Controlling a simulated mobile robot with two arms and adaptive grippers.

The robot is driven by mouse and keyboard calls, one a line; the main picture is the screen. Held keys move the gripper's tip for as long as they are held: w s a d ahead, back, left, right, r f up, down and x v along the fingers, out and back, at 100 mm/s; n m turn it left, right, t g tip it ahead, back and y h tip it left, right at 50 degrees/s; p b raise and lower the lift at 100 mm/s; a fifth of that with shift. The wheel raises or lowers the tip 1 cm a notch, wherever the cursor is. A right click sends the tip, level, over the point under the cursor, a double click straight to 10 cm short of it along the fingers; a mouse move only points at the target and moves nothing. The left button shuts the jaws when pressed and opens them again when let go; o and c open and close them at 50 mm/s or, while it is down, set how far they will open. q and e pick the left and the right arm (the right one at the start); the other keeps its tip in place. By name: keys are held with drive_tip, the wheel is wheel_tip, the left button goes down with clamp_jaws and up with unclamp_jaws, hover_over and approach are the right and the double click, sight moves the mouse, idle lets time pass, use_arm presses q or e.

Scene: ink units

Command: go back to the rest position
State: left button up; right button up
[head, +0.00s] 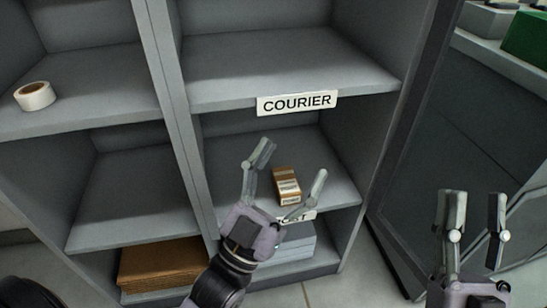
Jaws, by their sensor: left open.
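My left gripper (292,165) is open in front of the middle compartment of the grey shelf unit (180,95). Its fingers are spread wide. A small brown box (286,185) with pale labels rests on that compartment's shelf and shows between the fingers, apart from them as far as I can see. My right gripper (475,202) is at the lower right, fingers pointing up and apart with nothing between them, in front of the dark side of the furniture.
A "COURIER" label (297,103) is on the shelf edge above the box; a lower label is partly hidden by my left gripper. A tape roll (35,96) lies on the left shelf. Brown envelopes (160,262) and a pale stack (300,245) fill the bottom. A green object (527,38) stands upper right.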

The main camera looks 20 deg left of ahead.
use_arm(q)
drive_tip(key=s+a+r+n, duration=0.1)
drive_tip(key=s+a+r+n+t, duration=0.1)
drive_tip(key=shift+r+y, duration=0.3)
drive_tip(key=shift+d, duration=0.1)
